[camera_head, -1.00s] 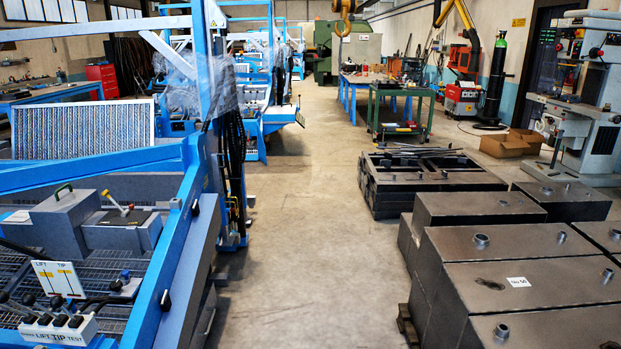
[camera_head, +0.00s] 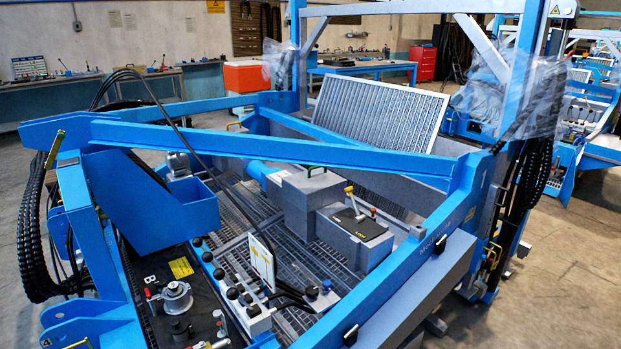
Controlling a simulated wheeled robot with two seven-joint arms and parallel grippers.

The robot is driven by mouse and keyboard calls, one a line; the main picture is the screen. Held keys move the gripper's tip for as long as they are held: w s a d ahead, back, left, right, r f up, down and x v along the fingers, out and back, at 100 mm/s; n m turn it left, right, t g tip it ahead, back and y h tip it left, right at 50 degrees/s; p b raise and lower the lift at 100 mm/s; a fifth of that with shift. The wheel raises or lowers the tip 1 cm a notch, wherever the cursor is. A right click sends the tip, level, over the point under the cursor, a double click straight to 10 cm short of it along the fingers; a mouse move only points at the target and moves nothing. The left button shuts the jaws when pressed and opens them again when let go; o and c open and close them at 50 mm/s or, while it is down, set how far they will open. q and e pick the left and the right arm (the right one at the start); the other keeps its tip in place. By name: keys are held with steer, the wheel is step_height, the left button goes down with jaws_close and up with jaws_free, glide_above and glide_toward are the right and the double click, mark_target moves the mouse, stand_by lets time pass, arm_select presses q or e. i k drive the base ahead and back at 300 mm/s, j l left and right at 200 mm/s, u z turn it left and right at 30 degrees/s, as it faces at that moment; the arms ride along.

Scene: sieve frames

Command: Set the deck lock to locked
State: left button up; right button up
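A grey box (camera_head: 355,245) stands on the grated deck of the blue machine, right of the picture's middle. On its black top plate is a lever with a yellow handle (camera_head: 349,191), tilted up, and a small red-tipped pin (camera_head: 373,212). I cannot tell for sure whether this is the deck lock, and the marking on the plate is too small to read. A row of black-knobbed levers (camera_head: 245,300) stands nearer, beside a white sign plate (camera_head: 262,259) seen nearly edge-on. Neither of my grippers is in view.
Blue beams (camera_head: 275,146) cross in front of and above the deck. A ribbed sieve panel (camera_head: 375,135) leans behind the boxes. A blue open bin (camera_head: 170,205) and black hoses (camera_head: 38,235) are at the left. Bare floor (camera_head: 540,300) lies at the right.

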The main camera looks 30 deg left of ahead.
mark_target(353, 201)
steer(key=i+l+u, duration=0.2)
steer(key=i+u, duration=0.25)
steer(key=i+l+u, duration=0.7)
steer(key=u, duration=0.15)
steer(key=l, duration=0.1)
